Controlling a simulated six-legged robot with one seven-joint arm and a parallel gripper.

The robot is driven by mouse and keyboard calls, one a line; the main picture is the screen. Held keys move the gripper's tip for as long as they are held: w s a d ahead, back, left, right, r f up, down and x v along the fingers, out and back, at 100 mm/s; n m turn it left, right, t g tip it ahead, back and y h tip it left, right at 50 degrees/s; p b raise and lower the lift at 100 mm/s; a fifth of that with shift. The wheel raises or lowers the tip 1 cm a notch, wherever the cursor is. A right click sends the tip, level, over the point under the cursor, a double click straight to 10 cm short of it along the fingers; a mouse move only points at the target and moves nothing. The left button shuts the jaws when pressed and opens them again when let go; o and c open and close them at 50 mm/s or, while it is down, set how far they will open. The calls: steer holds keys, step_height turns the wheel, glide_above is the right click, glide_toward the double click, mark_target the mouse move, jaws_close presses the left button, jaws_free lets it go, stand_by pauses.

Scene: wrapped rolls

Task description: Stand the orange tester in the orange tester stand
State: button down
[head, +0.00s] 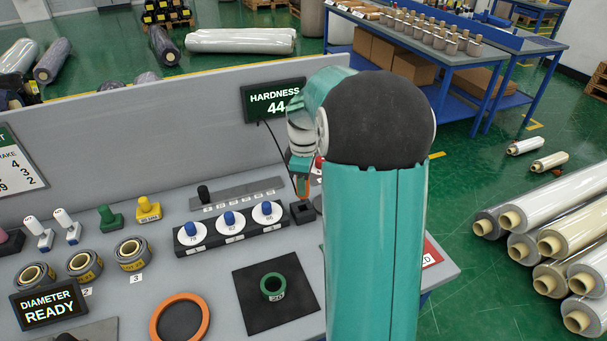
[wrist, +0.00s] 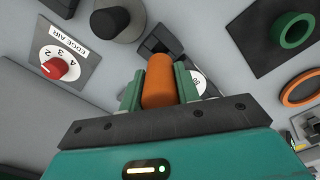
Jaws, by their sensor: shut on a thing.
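My gripper (wrist: 158,90) is shut on the orange tester (wrist: 158,78), a smooth orange cylinder held between two green fingers. In the head view, a thin strip of the orange tester (head: 303,186) shows below my gripper (head: 302,168). A small dark square holder, apparently the orange tester stand (head: 302,212), lies just below the tester at the right end of the disc block. Dark parts, perhaps the stand (wrist: 158,44), show behind the tester in the wrist view. I cannot tell whether the tester's lower end is inside the stand.
A black block with several white-and-blue discs (head: 230,227) is left of the stand. The hardness display (head: 273,101) stands behind. A green ring (head: 273,287) sits on a black mat, beside an orange ring (head: 180,318). A red-knobbed dial (wrist: 60,68) shows in the wrist view.

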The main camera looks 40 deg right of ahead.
steer(key=shift+f, duration=0.4)
steer(key=shift+f, duration=2.15)
stand_by(1.1)
steer(key=c, duration=0.9)
jaws_free()
steer(key=shift+c, duration=0.2)
step_height(320, 180, up, 14)
steer(key=shift+f, duration=0.1)
